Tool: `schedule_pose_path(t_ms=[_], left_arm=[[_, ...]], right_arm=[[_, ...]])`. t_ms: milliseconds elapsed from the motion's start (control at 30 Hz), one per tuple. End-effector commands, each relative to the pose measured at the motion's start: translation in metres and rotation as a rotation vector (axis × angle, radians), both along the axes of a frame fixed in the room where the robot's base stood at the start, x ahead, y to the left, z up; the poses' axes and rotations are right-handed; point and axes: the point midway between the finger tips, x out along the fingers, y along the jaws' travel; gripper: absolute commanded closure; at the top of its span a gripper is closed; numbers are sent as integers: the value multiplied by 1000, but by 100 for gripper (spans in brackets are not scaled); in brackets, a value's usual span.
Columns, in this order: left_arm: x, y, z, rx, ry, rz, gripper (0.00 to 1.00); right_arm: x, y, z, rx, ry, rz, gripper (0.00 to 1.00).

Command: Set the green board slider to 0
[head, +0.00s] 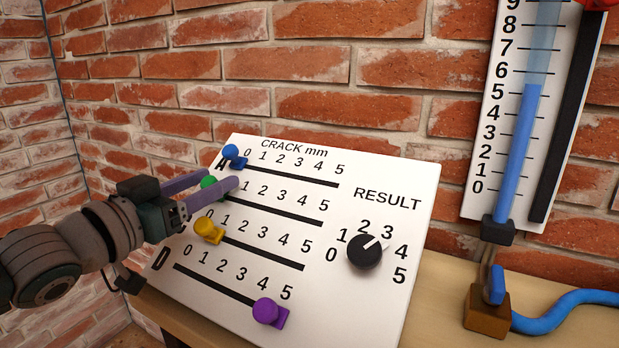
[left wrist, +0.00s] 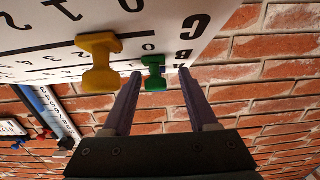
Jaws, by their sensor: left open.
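The green slider (head: 210,184) sits near the left end of row B on the white board (head: 375,301). My left gripper (head: 221,178) is open at it and partly covers it, along with the 0 of its row; the 1 shows to its right. In the left wrist view the green slider (left wrist: 154,73) is between the tips of my open left fingers (left wrist: 160,75), nearer the left one. I cannot tell whether a finger touches it, or its exact reading. My right gripper is not in view.
The yellow slider (head: 208,230) is close below my fingers, near 0. The blue slider (head: 232,155) is close above, near 0. The purple slider (head: 268,311) is near 5. A black dial (head: 364,251) is on the right. A blue gauge (head: 519,150) stands beside the board.

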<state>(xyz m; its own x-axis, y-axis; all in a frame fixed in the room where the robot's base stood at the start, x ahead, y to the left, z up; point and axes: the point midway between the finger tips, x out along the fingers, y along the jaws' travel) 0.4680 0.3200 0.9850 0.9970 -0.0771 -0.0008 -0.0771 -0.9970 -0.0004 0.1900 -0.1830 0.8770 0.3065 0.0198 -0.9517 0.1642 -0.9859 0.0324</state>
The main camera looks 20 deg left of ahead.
Motion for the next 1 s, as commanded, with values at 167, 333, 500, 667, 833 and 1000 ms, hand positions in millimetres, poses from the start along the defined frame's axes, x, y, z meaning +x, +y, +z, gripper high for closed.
schedule_pose_path(t_ms=[167,333,500,667,833,1000], left_arm=[[-13,0,0,-2,2,-1,41],[-42,3,0,-2,4,-1,41],[-72,5,0,-2,4,1,41],[-92,7,0,-1,2,1,41],[-99,8,0,0,1,1,41],[-99,8,0,0,0,1,41]], right_arm=[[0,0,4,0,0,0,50],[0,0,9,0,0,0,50],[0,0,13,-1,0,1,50],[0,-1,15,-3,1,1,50],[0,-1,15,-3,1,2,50],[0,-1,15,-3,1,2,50]])
